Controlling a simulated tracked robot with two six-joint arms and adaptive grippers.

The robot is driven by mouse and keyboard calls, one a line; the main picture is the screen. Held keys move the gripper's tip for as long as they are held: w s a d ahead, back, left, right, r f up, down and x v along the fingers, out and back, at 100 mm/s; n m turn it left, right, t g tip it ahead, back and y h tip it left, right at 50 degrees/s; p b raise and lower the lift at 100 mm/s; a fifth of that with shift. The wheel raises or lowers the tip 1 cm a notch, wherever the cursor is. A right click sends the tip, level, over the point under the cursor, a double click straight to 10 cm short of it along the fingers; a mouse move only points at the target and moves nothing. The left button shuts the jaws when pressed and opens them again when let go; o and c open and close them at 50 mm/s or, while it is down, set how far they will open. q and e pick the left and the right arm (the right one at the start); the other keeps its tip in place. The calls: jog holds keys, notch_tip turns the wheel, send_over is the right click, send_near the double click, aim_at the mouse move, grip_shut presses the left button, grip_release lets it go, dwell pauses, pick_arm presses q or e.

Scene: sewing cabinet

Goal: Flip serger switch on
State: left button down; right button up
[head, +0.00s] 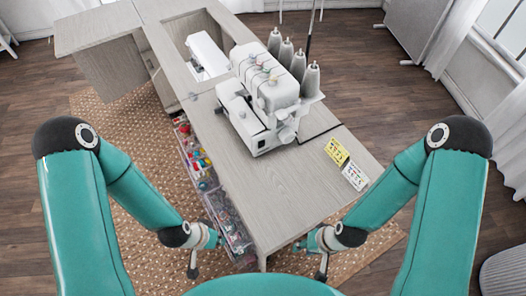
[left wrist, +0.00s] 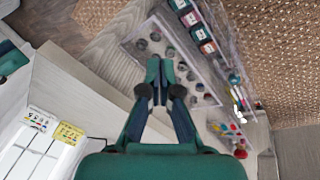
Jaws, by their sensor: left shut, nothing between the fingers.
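The white serger (head: 265,85) stands on the pale wood cabinet top (head: 285,192), with several grey thread cones at its back. Its switch is too small to make out. My left gripper (head: 193,272) is low beside the left edge of the cabinet, well apart from the serger. In the left wrist view the same gripper (left wrist: 154,68) is shut and empty, pointing over a clear tray of bobbins (left wrist: 133,48). My right gripper (head: 322,274) hangs low beyond the right side of the cabinet's near end. Its fingers are too small to judge.
A white sewing machine (head: 207,56) sits in the cabinet's cutout. A yellow card (head: 336,151) and a white card (head: 355,177) lie on the top at right. Clear drawers of sewing supplies (head: 226,220) line the left side. The near cabinet top is clear.

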pick_arm(q)
jog(key=w+a+r+m+t+y+b, duration=0.2)
jog(key=w+a+m+t+y+b, duration=0.15)
jog(key=w+m+t+b, duration=0.7)
jog(key=w+d+r+m+t+b, duration=0.1)
jog(key=w+d+m+b, duration=0.1)
jog(key=b, duration=0.3)
jog(key=w+d+r+m+t+b, duration=0.1)
jog(key=w+d+r+m+b, duration=0.1)
jog(key=b, duration=0.4)
jog(key=w+d+r+m+t+h+b, duration=0.1)
jog(key=w+d+r+m+t+b, duration=0.1)
jog(key=b, duration=0.4)
jog(key=shift+w+d+r+m, duration=0.25)
jog(key=shift+w+d+m, duration=0.35)
jog(key=shift+d+m, duration=0.1)
jog(key=s+d+h+b, duration=0.1)
jog(key=d+b, duration=0.1)
jog(key=b, duration=0.1)
jog(key=s+d+m+t+h+b, duration=0.1)
jog(key=s+d+b, duration=0.1)
jog(key=d+b, duration=0.1)
jog(key=s+d+t+h+b, duration=0.1)
jog(key=d+b, duration=0.1)
jog(key=b, duration=0.3)
jog(key=shift+s+d+f, duration=0.2)
jog(key=shift+s+d, duration=0.05)
jog(key=shift+d, duration=0.1)
jog(key=shift+s+d+m+h+b, duration=0.35)
jog(key=shift+d+h, duration=0.2)
